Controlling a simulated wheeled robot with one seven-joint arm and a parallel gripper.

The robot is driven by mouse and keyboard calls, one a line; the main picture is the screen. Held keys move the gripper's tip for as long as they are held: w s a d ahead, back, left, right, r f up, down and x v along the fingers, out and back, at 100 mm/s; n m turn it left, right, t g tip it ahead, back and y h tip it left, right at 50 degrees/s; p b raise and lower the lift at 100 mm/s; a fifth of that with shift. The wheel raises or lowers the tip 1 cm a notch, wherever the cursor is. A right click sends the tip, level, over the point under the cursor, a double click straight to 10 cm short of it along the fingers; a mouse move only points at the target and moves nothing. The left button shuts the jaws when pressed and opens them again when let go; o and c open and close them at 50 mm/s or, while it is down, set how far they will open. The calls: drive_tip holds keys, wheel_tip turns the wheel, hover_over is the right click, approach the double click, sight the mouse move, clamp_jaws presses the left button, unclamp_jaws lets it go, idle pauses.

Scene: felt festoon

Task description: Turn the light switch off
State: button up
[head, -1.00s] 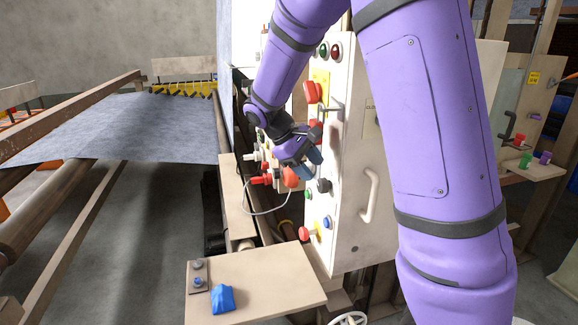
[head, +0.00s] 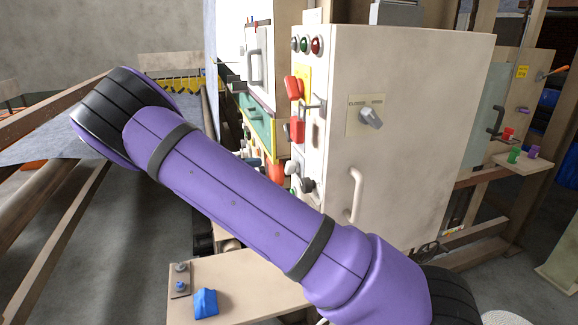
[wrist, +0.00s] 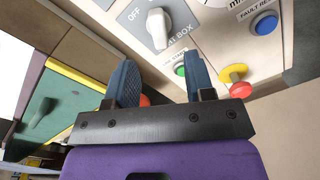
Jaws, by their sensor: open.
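No switch with a readable light label shows. A green button (wrist: 179,69) shows between the fingers. In the head view my purple arm crosses the lower left and the gripper is not clearly visible. A grey rotary switch (head: 370,118) sits on the cream cabinet's right face; its lettering is too small to read surely.
Near my fingers are a blue button (wrist: 265,24) and a red button on yellow (wrist: 240,90). A shelf (head: 250,285) holds a blue object (head: 205,303).

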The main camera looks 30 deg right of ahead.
sight(286, 167)
drive_tip(key=x, duration=1)
drive_tip(key=shift+d, duration=0.3)
drive_tip(key=c, duration=0.6)
